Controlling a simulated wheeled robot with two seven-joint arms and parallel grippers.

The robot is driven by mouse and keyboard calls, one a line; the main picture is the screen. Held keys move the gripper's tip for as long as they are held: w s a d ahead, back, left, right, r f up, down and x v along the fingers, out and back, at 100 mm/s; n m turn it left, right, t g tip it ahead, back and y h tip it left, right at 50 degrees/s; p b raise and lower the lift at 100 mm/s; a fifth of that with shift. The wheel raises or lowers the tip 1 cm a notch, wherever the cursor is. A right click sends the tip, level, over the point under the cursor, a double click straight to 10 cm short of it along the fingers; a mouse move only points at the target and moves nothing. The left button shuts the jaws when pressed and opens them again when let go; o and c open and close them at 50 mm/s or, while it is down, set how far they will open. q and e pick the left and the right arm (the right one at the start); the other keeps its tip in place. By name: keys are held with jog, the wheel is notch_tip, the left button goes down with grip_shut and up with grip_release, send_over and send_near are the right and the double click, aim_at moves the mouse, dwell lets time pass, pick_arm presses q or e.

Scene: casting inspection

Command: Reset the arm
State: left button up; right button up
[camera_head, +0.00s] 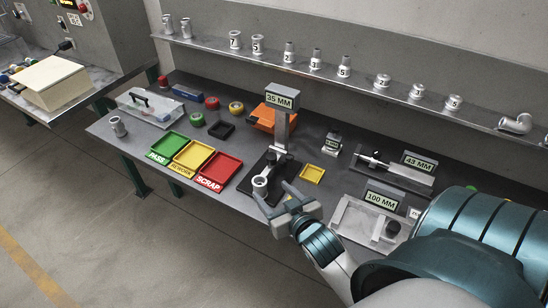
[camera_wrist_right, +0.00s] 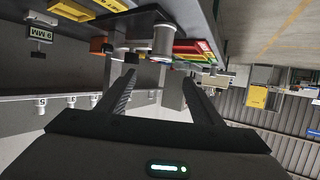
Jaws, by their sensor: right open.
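My right gripper (camera_head: 273,196) is at the front edge of the workbench, before the gauge stand with the 35 MM display (camera_head: 282,98). In the right wrist view its two fingers (camera_wrist_right: 159,78) are spread wide with nothing between them. A grey metal casting (camera_head: 260,186) sits upright on the black base of the stand, just beyond the fingertips and apart from them as far as I can tell. It also shows in the right wrist view (camera_wrist_right: 163,40). My left gripper is out of view.
Green PASS (camera_head: 167,145), yellow REWORK (camera_head: 193,156) and red SCRAP (camera_head: 220,171) trays lie left of the stand. The 100 MM (camera_head: 381,199) and 43 MM (camera_head: 418,162) gauges stand to the right. Several numbered castings line the back shelf (camera_head: 360,78). Floor in front is clear.

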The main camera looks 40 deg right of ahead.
jog(key=shift+f, duration=0.1)
dwell(0.7)
jog(key=s+a+f+n+g+y, duration=0.1)
jog(key=s+a+f+g, duration=0.25)
jog(key=s, duration=0.35)
jog(key=s+a+f+n+g+y, duration=0.1)
jog(key=s+a+f+n+g, duration=0.2)
jog(key=s, duration=0.5)
jog(key=s+a+f+g+y, duration=0.1)
jog(key=s+a+f+g, duration=0.35)
jog(key=s, duration=0.25)
notch_tip(320, 180, down, 32)
jog(key=s+b, duration=0.1)
jog(key=b, duration=0.1)
jog(key=s+d+f+g+b, duration=0.1)
jog(key=s+d+f+b, duration=0.1)
jog(key=s+f, duration=1.6)
jog(key=shift+d+f+n+g, duration=0.15)
jog(key=shift+d+n+g, duration=0.15)
jog(key=shift+d+g, duration=0.1)
